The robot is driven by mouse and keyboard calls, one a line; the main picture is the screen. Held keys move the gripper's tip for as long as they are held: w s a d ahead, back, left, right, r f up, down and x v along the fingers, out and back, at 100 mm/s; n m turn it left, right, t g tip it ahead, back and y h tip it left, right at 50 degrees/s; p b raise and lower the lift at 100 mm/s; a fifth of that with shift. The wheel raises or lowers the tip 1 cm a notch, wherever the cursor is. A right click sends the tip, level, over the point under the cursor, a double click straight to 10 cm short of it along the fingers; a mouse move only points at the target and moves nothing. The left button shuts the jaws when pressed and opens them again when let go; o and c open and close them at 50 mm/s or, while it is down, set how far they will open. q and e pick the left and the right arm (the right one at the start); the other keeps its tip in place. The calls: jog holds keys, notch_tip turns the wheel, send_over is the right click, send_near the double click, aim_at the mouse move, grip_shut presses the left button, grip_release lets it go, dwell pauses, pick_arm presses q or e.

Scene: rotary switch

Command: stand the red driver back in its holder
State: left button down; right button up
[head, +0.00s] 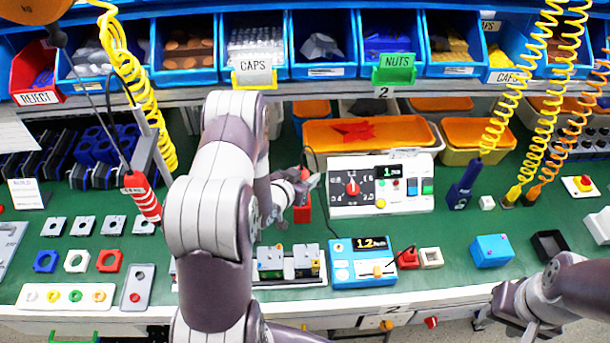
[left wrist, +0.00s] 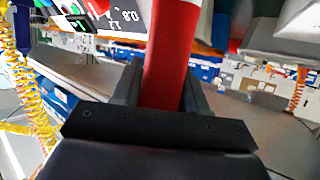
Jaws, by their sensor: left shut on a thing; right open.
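My left gripper (head: 303,188) is shut on a red driver (head: 302,211), just left of the white control box; my gripper hides much of the driver. In the left wrist view, the red shaft of the driver (left wrist: 172,55) sits between the two dark fingers and runs up out of the picture. I cannot tell which part is its holder, or whether the driver's lower end touches anything. A second red tool (head: 140,195) with a white label hangs tilted on a cable at the left. My right gripper (head: 520,305) is open and empty at the lower right.
The white control box (head: 352,202) with a red knob stands beside the driver. A blue box with a display (head: 361,264) is in front of it. Small fixtures (head: 287,262) stand below my left gripper. A blue tool (head: 463,185) stands at right. Green mat is bare between them.

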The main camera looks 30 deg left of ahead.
pick_arm(q)
jog(key=shift+f, duration=0.15)
jog(key=shift+f+b, duration=0.25)
jog(key=shift+b, duration=0.25)
dwell(0.7)
jog(key=c, duration=0.5)
grip_release()
jog(key=shift+s, duration=0.1)
jog(key=d+b+v, duration=0.1)
jog(key=v, duration=1.1)
jog(key=shift+s+a, duration=0.3)
jog(key=shift+a, duration=0.15)
